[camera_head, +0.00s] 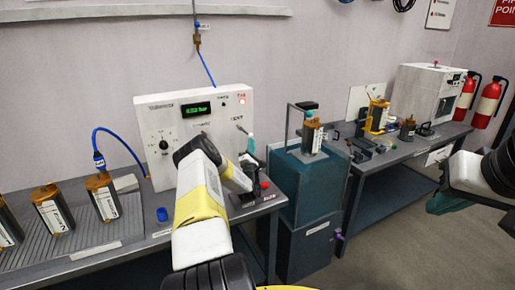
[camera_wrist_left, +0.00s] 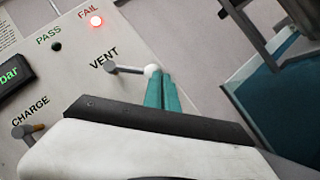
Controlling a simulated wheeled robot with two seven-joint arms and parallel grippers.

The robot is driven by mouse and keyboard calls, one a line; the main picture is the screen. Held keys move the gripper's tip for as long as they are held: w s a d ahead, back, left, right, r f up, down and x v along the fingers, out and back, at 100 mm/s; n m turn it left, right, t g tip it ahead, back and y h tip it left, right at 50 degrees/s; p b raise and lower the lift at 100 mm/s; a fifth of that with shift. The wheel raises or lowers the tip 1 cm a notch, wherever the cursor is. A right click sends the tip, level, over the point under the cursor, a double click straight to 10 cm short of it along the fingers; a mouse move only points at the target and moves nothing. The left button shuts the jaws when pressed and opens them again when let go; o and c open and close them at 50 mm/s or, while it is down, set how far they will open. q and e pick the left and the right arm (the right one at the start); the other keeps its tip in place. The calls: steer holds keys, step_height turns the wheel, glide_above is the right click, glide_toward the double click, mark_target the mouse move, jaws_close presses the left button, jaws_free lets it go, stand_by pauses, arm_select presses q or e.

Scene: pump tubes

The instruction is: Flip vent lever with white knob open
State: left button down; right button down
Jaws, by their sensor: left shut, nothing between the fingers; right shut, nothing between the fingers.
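The vent lever (camera_wrist_left: 124,69) is a grey rod ending in a white knob (camera_wrist_left: 151,70) under the VENT label. In the left wrist view it points right, roughly level in the picture. In the head view the lever (camera_head: 241,129) is small, at the right side of the white test panel (camera_head: 190,100). My left gripper (camera_head: 250,146) is shut and empty. Its teal fingertips (camera_wrist_left: 162,84) are right at the knob; I cannot tell whether they touch. My right gripper (camera_head: 446,203) is shut and empty at the far right, away from the panel.
The charge lever (camera_wrist_left: 28,131) is lower left on the panel. A red FAIL light (camera_wrist_left: 96,21) is lit. Several orange-capped cylinders (camera_head: 104,197) stand on the left bench. A teal tank (camera_head: 305,180) stands right of the panel. Two fire extinguishers (camera_head: 487,105) are far right.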

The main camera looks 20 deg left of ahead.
arm_select(q)
steer(key=r+n+y, duration=0.1)
steer(key=w+d+n+y, duration=0.1)
steer(key=n, duration=0.1)
steer(key=w+d+r+n+y, duration=0.1)
steer(key=n, duration=0.1)
steer(key=shift+w+r+y, duration=0.15)
steer(key=shift+r+y, duration=0.15)
steer(key=v, duration=0.7)
steer(key=shift+s+f, duration=0.2)
steer(key=shift+s, duration=0.15)
steer(key=shift+d, duration=0.15)
